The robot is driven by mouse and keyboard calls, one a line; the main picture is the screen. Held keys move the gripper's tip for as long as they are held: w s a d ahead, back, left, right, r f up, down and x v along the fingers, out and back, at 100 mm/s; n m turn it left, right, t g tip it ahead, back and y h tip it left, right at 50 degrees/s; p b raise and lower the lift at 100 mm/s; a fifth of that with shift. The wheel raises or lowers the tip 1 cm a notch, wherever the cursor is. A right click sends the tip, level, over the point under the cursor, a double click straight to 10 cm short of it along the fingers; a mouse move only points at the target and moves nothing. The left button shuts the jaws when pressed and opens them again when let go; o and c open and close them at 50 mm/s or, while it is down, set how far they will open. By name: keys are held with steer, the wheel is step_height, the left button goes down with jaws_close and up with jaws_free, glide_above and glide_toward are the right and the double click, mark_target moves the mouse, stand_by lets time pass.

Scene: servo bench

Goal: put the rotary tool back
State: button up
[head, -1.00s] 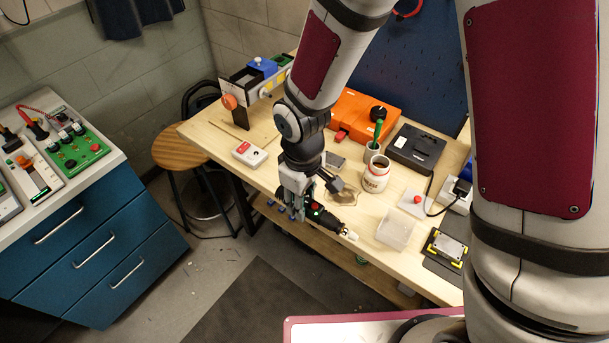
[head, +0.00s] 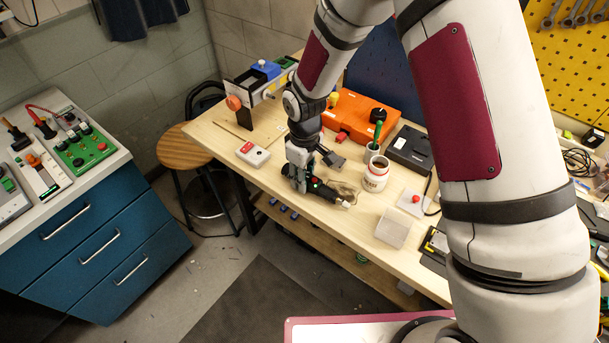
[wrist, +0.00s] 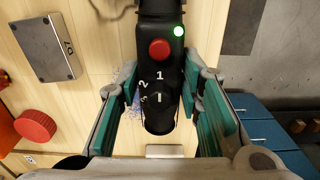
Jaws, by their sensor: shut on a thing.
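The rotary tool (head: 326,191) is a black body with a green light and a pale tip that points right in the head view. My gripper (head: 308,180) is shut on it and holds it over the front part of the workbench (head: 345,240). In the wrist view the tool (wrist: 158,85) shows a red button, a green light and printed numbers. It lies between the teal pads of my gripper (wrist: 160,115). Its far end is cut off at the top of that view. I cannot tell how far above the bench it is.
A white jar (head: 376,176), a green-handled tool in a cup (head: 373,150), a clear bin (head: 394,228) and a red-button box (head: 412,202) stand right of the tool. A red-and-white box (head: 252,154) lies left. An orange case (head: 358,117) is behind. My arm hides part of the right side.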

steer(key=o, duration=1.2)
steer(key=shift+c, duration=0.2)
step_height(320, 180, up, 12)
steer(key=b, duration=0.2)
steer(key=s+d+r+m+t, duration=0.1)
steer(key=s+d+r+m, duration=0.15)
steer(key=d+r, duration=0.35)
steer(key=s+d+r+m+t, duration=0.2)
steer(key=s+d+r, duration=0.15)
steer(key=r, duration=0.55)
steer(key=s+d+r+m+t, duration=0.1)
steer(key=s+d+r+m, duration=0.2)
steer(key=s, duration=0.4)
steer(key=s+d+r+m+t, duration=0.1)
steer(key=s+d+r+m, duration=0.2)
steer(key=s, duration=0.4)
steer(key=shift+s+d+r+t, duration=0.35)
steer(key=shift+d+r, duration=0.25)
steer(key=shift+d, duration=0.65)
